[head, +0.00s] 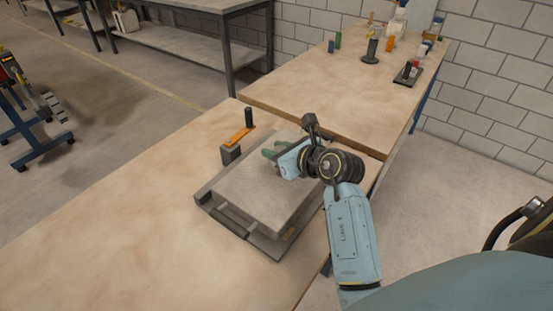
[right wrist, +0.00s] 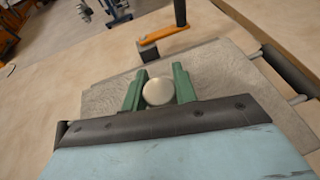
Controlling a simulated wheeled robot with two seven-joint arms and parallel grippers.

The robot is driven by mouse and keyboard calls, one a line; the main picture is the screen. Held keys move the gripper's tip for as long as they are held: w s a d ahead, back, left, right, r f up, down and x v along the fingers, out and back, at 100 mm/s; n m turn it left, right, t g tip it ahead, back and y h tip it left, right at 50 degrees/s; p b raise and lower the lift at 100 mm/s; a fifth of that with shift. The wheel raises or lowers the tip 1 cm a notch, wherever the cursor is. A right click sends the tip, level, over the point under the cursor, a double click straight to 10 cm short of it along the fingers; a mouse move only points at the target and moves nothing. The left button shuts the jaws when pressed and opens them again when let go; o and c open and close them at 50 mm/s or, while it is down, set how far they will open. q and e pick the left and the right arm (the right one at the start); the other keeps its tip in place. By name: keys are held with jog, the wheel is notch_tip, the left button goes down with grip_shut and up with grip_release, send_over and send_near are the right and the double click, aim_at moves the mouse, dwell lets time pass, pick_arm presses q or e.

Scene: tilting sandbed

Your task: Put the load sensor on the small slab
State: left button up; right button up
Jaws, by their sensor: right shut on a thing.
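A round, pale disc, which looks like the load sensor (right wrist: 158,91), sits between the two green fingers of my right gripper (right wrist: 160,76) in the right wrist view. The gripper is shut on it. In the head view my right gripper (head: 273,151) is over the far part of a grey, flat slab-like bed (head: 250,190), and the disc is hidden there. I cannot tell whether the disc touches the surface. No separate small slab stands out; the same grey surface shows in the right wrist view (right wrist: 98,98). My left gripper is not in view.
An orange bar with a black upright handle (head: 248,118) stands by the bed's far left corner on a dark block (head: 230,154). The wooden table (head: 130,225) is clear to the left. A second table (head: 320,95) behind carries several small items along its back and right.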

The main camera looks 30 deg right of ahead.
jog(key=shift+f, duration=1.05)
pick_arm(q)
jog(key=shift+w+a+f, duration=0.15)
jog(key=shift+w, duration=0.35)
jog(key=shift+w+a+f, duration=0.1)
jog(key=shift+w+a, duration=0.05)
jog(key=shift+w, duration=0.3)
pick_arm(e)
jog(key=shift+f, duration=0.1)
jog(key=o, duration=0.6)
jog(key=shift+f, duration=0.1)
jog(key=o, duration=0.4)
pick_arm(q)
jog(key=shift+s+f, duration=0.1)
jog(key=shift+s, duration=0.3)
pick_arm(e)
jog(key=shift+o, duration=0.2)
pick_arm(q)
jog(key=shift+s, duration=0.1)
